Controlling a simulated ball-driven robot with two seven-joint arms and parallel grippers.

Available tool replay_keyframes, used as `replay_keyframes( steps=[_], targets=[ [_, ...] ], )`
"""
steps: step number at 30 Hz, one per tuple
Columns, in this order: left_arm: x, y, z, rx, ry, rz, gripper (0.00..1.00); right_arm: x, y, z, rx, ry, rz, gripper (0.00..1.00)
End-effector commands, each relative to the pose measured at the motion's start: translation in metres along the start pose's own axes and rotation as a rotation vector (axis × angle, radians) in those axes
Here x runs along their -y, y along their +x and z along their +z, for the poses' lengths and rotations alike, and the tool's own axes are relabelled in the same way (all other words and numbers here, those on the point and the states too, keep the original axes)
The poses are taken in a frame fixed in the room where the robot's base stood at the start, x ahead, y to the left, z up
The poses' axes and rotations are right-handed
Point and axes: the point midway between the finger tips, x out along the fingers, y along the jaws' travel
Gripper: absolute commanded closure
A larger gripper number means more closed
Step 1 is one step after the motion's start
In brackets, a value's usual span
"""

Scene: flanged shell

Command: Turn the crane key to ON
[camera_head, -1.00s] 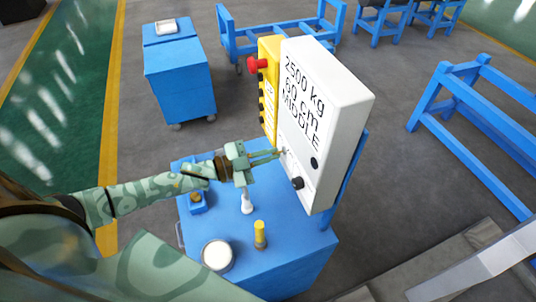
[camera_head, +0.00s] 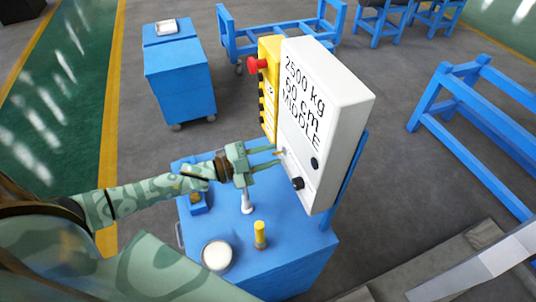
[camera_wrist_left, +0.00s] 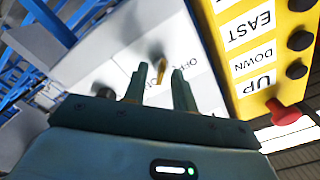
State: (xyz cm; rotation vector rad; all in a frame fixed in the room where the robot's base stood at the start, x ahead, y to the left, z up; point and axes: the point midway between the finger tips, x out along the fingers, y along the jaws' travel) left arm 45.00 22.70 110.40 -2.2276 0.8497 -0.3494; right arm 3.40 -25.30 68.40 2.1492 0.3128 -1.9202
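The crane key (camera_head: 279,152) is a small brass piece standing out from the lower left face of the white control box (camera_head: 330,100). In the left wrist view the key (camera_wrist_left: 161,70) shows between the two fingers, apart from both. My left gripper (camera_head: 264,158) is open just in front of the box, its fingertips pointing at the key; its fingers also show spread in the left wrist view (camera_wrist_left: 158,88). I cannot tell which position the key is in; the lettering by it is partly hidden. My right gripper is not in view.
A yellow pendant (camera_head: 268,90) with a red button (camera_head: 256,64) hangs beside the box. A black knob (camera_head: 297,183) sits lower on the box. The blue cart top (camera_head: 285,240) holds a yellow cylinder (camera_head: 260,236), a white round dish (camera_head: 217,255) and a white-based post (camera_head: 247,203).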

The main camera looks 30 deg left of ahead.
Motion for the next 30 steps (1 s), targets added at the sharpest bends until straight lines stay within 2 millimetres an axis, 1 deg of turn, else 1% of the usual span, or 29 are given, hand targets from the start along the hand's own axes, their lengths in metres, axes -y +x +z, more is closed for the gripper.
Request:
replay_keyframes(
  steps=[9,11,13,17,24,27,30],
  targets=[
    [0.001,-0.001,0.000,-0.001,0.000,-0.001,0.73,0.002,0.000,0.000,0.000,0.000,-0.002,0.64],
    [0.000,-0.004,0.000,-0.001,0.000,0.000,0.73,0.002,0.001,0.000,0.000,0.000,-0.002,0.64],
    [0.000,-0.012,0.001,0.000,-0.001,0.000,0.73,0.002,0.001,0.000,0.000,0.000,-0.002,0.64],
    [-0.002,-0.039,0.002,0.003,-0.001,0.003,0.73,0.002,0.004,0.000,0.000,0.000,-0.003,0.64],
    [-0.002,-0.106,0.001,0.004,-0.003,0.004,0.73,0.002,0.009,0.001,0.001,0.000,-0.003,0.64],
    [-0.002,-0.129,0.001,0.003,-0.003,0.003,0.73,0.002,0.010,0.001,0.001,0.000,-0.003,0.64],
    [-0.001,-0.146,0.001,0.002,-0.002,0.002,0.73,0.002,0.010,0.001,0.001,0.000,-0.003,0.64]
  ],
)
